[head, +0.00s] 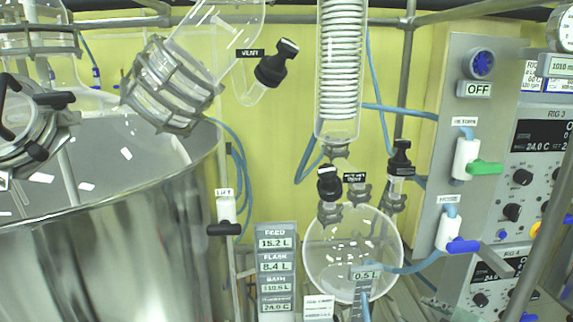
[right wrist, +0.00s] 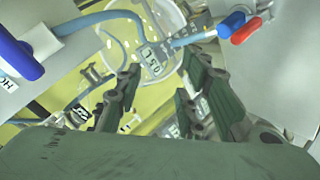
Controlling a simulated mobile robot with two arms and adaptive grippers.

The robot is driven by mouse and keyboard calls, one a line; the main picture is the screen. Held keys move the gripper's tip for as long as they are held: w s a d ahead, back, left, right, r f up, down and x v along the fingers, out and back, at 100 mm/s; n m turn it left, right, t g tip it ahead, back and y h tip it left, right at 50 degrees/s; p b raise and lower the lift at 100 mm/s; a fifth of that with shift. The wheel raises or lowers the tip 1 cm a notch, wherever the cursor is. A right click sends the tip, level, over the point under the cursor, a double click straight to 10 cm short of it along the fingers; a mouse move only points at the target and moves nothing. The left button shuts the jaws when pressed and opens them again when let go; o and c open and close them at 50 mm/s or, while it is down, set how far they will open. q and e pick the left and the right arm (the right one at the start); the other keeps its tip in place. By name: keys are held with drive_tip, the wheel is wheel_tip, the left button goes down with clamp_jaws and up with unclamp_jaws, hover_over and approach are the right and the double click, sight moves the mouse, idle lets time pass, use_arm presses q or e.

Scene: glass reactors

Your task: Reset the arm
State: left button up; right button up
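My right gripper (right wrist: 163,75) shows in the right wrist view. Its two dark green fingers stand apart, with nothing seen held between them. Beyond the fingers are the round glass flask (right wrist: 125,15) and the 0.5 L display (right wrist: 153,63). I cannot tell how far the fingertips are from them. Neither gripper can be made out in the head view, and my left gripper shows in no frame.
In the head view, a large steel vessel (head: 110,250) fills the left. A glass coil condenser (head: 340,70) hangs above the round receiver flask. A grey valve panel (head: 440,180) stands at right, with green (head: 485,168) and blue (head: 463,246) handles. Blue hoses run between them.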

drive_tip(key=s+a+f+m+g, duration=0.2)
drive_tip(key=s+f+m+g, duration=0.1)
drive_tip(key=s+f, duration=0.45)
drive_tip(key=s+a+f+m+g+h, duration=0.1)
drive_tip(key=s+a+f+m+g, duration=0.25)
drive_tip(key=s+f, duration=0.45)
drive_tip(key=s+a+f+m+g, duration=0.2)
drive_tip(key=s+f+m, duration=0.3)
drive_tip(key=s, duration=0.5)
wheel_tip(320, 180, down, 28)
drive_tip(key=s+n+g, duration=0.1)
drive_tip(key=n, duration=0.1)
drive_tip(key=s+d+f+g+b, duration=0.1)
drive_tip(key=s+d+f, duration=0.2)
drive_tip(key=s+f, duration=1.3)
drive_tip(key=shift+s+d+f+h, duration=0.15)
drive_tip(key=shift+s+f+h, duration=0.15)
drive_tip(key=shift+s, duration=0.25)
drive_tip(key=shift+g, duration=0.25)
